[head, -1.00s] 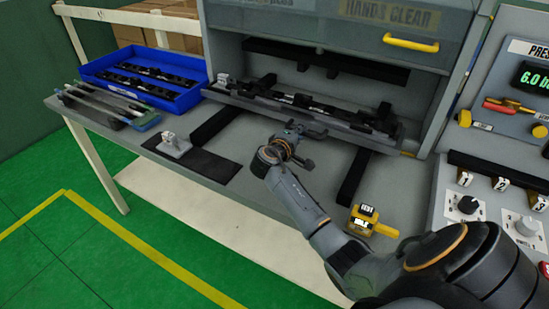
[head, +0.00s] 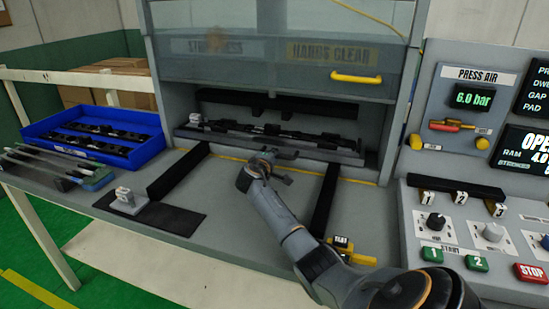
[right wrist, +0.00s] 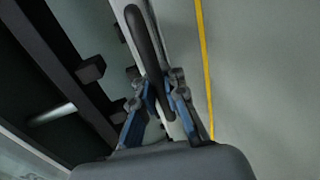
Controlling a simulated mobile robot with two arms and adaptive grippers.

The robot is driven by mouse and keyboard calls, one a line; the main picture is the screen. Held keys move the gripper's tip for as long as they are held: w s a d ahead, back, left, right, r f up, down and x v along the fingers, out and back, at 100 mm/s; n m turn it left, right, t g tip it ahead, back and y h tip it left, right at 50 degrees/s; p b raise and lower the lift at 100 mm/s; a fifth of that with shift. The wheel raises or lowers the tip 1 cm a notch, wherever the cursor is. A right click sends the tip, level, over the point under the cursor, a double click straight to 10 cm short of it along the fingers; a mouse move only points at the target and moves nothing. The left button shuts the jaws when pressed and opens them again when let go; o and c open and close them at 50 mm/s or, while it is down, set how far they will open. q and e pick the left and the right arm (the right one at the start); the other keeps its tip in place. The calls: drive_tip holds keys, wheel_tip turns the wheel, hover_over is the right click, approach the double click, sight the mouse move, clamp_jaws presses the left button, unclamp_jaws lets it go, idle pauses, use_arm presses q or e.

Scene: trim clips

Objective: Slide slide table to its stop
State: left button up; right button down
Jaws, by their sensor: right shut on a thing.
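The slide table (head: 335,156) is a grey tray carrying black trim parts, inside the press opening between two black rails. My right gripper (head: 280,168) is at the middle of its front edge. In the right wrist view, the fingers of my right gripper (right wrist: 160,85) are closed around a dark bar handle (right wrist: 145,40) along the table's front. The gripper hides part of the handle. From these views I cannot tell whether the table touches a stop. My left gripper is not in view.
The press guard with a yellow handle (head: 356,77) is raised above the opening. A blue bin (head: 95,155) and a small grey fixture (head: 127,202) are on the left. A yellow device (head: 345,250) sits near my right forearm. The control panel (head: 480,215) is at right.

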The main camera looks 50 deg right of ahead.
drive_tip(key=c, duration=1.4)
unclamp_jaws()
drive_tip(key=shift+r, duration=0.15)
drive_tip(key=shift+a, duration=0.1)
drive_tip(key=shift+s+a, duration=0.1)
drive_tip(key=shift+a, duration=0.05)
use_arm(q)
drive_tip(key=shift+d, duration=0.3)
use_arm(e)
drive_tip(key=v, duration=1.1)
drive_tip(key=shift+s+a, duration=0.1)
drive_tip(key=shift+a, duration=0.25)
